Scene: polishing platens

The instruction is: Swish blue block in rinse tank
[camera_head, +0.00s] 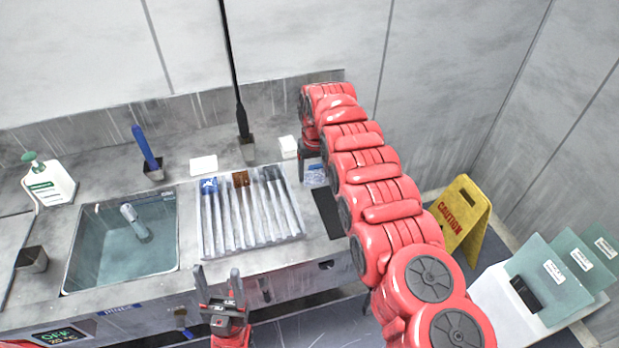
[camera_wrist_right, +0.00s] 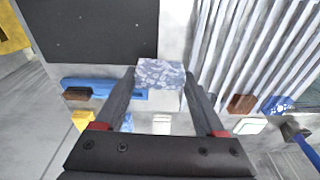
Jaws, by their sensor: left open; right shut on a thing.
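My right gripper (camera_wrist_right: 161,82) is shut on a pale blue mottled block (camera_wrist_right: 160,73), held between the fingertips in the right wrist view. In the head view a blue-and-white patch of it (camera_head: 316,175) shows under the end of my red right arm, between the rack and a black mat. The rinse tank (camera_head: 75,270) is a sunken basin with bluish water at the left, with a grey cylindrical fitting (camera_head: 137,222) in it. The held block is well to the right of the tank. My left gripper (camera_head: 220,285) is open and empty before the counter's front edge.
A slotted rack (camera_head: 250,215) stands between tank and block, with a deeper blue piece (camera_head: 208,186) and a brown piece (camera_head: 240,178) at its back. A soap bottle (camera_head: 48,182), blue-handled tool (camera_head: 146,148) and thin black pole (camera_head: 233,70) stand behind. A caution sign (camera_head: 462,215) is right.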

